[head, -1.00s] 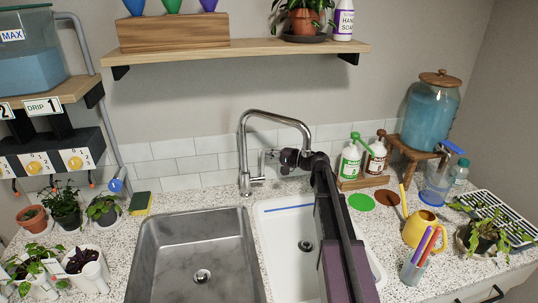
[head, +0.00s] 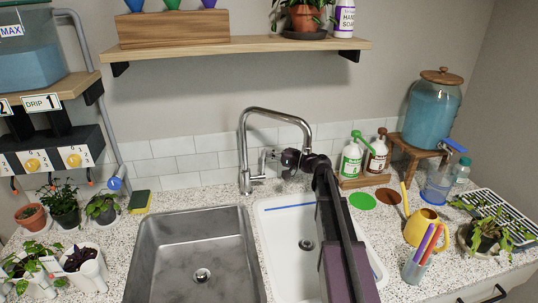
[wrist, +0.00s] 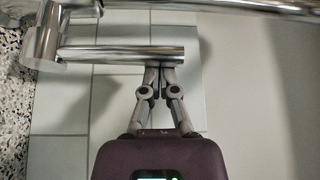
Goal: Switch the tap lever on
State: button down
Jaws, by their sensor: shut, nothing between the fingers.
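The chrome tap (head: 243,145) stands upright behind the sinks, its spout arching to the right. Its short lever (head: 258,178) sticks out to the right near the base. In the wrist view the lever (wrist: 110,54) is a straight chrome bar joined to the tap body at the left. My gripper (head: 268,160) is beside the tap, under the spout. In the wrist view its closed fingertips (wrist: 160,67) are at the lever's free end, overlapping its edge in the picture. I cannot tell whether they touch it. The fingers hold nothing.
A grey steel sink (head: 150,255) and a white sink (head: 268,225) lie below the tap. The tiled wall (head: 180,147) is close behind, and a wooden shelf (head: 240,46) is above. Two pump bottles (head: 352,158) stand to the right. The sinks look empty.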

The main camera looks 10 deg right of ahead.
jog(key=shift+s+f+n+y+b, duration=0.25)
jog(key=shift+s+n+y+b, duration=0.15)
jog(key=shift+s+n+b, duration=0.45)
jog(key=shift+s+f+n+y+b, duration=0.35)
jog(key=shift+s+n+b, duration=0.3)
jog(key=shift+s, duration=0.35)
jog(key=shift+s+f+n+y+b, duration=0.2)
jog(key=shift+s+n+y+b, duration=0.35)
jog(key=shift+s+b, duration=0.35)
jog(key=shift+s, duration=0.1)
